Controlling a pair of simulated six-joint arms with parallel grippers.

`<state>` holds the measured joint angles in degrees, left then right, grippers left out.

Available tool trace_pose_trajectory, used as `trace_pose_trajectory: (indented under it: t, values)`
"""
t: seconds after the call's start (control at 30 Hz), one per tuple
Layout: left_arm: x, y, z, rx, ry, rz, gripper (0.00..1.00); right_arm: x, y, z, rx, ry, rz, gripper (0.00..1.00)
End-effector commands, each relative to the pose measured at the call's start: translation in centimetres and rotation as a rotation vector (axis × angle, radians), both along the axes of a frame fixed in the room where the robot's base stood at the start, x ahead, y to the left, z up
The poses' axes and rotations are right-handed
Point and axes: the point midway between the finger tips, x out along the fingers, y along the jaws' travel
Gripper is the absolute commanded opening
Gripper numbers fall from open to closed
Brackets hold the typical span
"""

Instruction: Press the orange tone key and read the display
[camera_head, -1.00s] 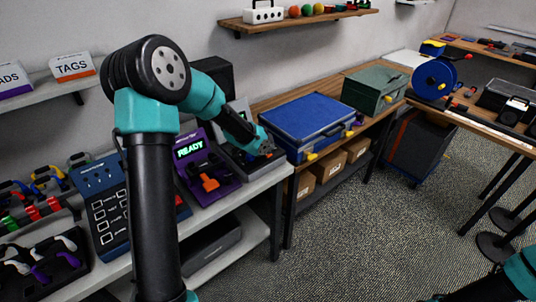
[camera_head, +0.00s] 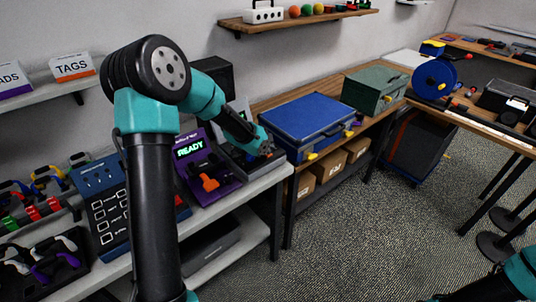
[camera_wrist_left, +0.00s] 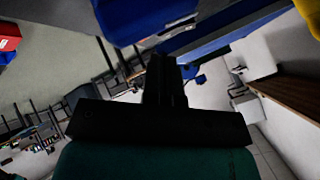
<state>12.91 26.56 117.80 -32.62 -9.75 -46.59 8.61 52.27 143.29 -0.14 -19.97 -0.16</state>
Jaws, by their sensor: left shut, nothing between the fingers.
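A purple tester (camera_head: 222,192) stands on the left bench, and its display (camera_head: 189,149) reads READY in green. An orange part (camera_head: 209,183) sits on its front; I cannot tell whether it is the tone key. My left gripper (camera_head: 268,152) is shut and empty, over the grey device (camera_head: 232,162) just right of the purple tester. The gripper hides part of that device, so I cannot see contact or any key under it. In the left wrist view the shut fingers (camera_wrist_left: 166,75) show with nothing between them.
A blue case (camera_head: 305,122) lies right of the left gripper, with a green box (camera_head: 374,88) beyond. A dark blue panel (camera_head: 100,200) and racks of coloured connectors stand at the left. My left arm crosses in front of the bench.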

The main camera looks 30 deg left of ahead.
Motion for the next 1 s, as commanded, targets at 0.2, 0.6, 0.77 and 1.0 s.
trace_pose_trajectory:
  t: [0.2, 0.6, 0.77, 1.0]
  values:
    - [0.0, 0.0, 0.0, 0.0, 0.0, 0.0, 0.0, 0.0, 0.0, 0.0, 0.0, 0.0, 0.0, 0.43]
    - [0.0, 0.0, 0.0, 0.0, 0.0, 0.0, 0.0, 0.0, 0.0, 0.0, 0.0, 0.0, 0.0, 0.43]
    - [0.0, 0.0, -0.08, 0.0, 0.0, 0.0, 0.0, 0.0, 0.0, 0.0, 0.0, 0.0, 0.0, 0.43]
    - [0.01, 0.0, -0.77, -0.001, 0.001, 0.0, 0.0, 0.0, 0.0, 0.0, 0.0, 0.0, 0.0, 0.43]
